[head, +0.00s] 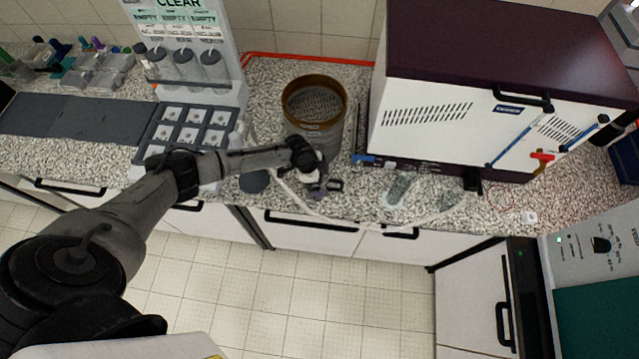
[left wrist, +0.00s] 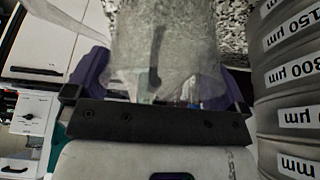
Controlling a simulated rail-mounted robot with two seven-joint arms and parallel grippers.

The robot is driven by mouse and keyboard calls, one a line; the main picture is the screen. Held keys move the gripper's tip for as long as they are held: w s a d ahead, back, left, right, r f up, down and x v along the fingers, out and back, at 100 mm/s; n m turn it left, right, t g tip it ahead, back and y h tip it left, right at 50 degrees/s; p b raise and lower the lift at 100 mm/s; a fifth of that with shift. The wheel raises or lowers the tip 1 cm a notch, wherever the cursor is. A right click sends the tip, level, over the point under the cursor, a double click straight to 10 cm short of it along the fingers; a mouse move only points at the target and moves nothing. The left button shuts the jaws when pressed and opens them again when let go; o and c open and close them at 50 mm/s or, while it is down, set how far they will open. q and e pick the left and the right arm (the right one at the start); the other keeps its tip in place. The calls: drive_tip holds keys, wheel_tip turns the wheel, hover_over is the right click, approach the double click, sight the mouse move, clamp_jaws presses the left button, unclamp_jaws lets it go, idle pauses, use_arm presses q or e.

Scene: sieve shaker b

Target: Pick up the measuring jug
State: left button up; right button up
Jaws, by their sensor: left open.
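My left gripper (head: 318,188) is open at the front of the speckled worktop, just in front of the sieve stack (head: 316,128). In the left wrist view, its purple fingers (left wrist: 163,78) stand apart on either side of a clear, see-through vessel, which looks like the measuring jug (left wrist: 175,45). A dark upright strip shows within the clear vessel's outline. I cannot tell whether the fingers touch it. In the head view the jug is hard to make out by the gripper, partly hidden by my wrist. My right gripper is not in view.
The labelled sieve stack stands close on the right in the left wrist view (left wrist: 290,90). A large maroon-and-white machine (head: 460,120) fills the worktop's right. A clear object (head: 400,188) lies before it. A grey rack of pale squares (head: 185,128) is left.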

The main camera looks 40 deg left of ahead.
use_arm(q)
drive_tip(key=shift+w+d+f, duration=0.1)
drive_tip(key=shift+d+f, duration=0.05)
drive_tip(key=shift+f, duration=0.4)
drive_tip(key=c, duration=0.8)
drive_tip(key=shift+r, duration=0.1)
